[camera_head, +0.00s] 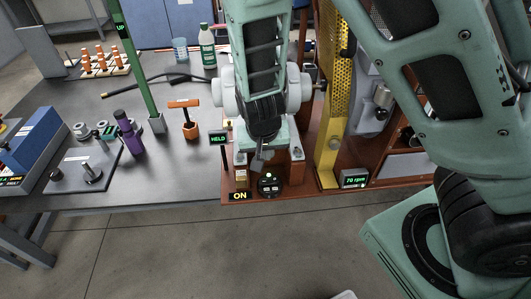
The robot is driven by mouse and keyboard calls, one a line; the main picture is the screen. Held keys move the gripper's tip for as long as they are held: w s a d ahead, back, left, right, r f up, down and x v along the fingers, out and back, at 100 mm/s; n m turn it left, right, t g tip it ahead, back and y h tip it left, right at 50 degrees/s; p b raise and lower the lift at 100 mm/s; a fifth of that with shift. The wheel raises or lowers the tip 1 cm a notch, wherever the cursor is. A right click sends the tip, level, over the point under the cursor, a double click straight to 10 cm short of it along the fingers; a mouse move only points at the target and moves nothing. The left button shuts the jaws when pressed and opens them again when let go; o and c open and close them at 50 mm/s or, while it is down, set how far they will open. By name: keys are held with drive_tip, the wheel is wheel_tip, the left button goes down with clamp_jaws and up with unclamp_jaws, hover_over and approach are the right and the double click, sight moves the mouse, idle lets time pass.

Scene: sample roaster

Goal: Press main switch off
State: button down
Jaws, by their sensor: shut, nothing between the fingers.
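A dark switch panel (269,184) with a round face and small lit marks stands at the front edge of the red-brown base. I take it for the main switch, but its details are too small to read. A black sign with yellow letters "ON" (239,196) is just left of it. My gripper (258,162) points down from my arm, just above and slightly left of the panel. Its fingers are shut and empty. My arm and gripper hide part of the machine behind. I cannot tell whether the fingertips touch the panel.
A "HELD" sign (218,138) stands left of my gripper, and a "70 rpm" display (354,179) is right of a yellow upright (328,150). An orange-handled tool (187,118), a purple cylinder (128,134) and a green post (136,70) stand on the dark table (185,170).

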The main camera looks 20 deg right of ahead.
sight(274, 179)
drive_tip(key=shift+d, duration=0.1)
drive_tip(key=shift+d+r+p, duration=0.25)
drive_tip(key=shift+d+p, duration=0.25)
drive_tip(key=shift+p, duration=0.3)
drive_tip(key=shift+f, duration=0.15)
drive_tip(key=x, duration=1.2)
drive_tip(key=shift+s+d+f+p, duration=0.2)
drive_tip(key=shift+s+f+p, duration=0.15)
drive_tip(key=shift+f, duration=0.1)
drive_tip(key=shift+d+f, duration=0.1)
drive_tip(key=shift+f, duration=0.35)
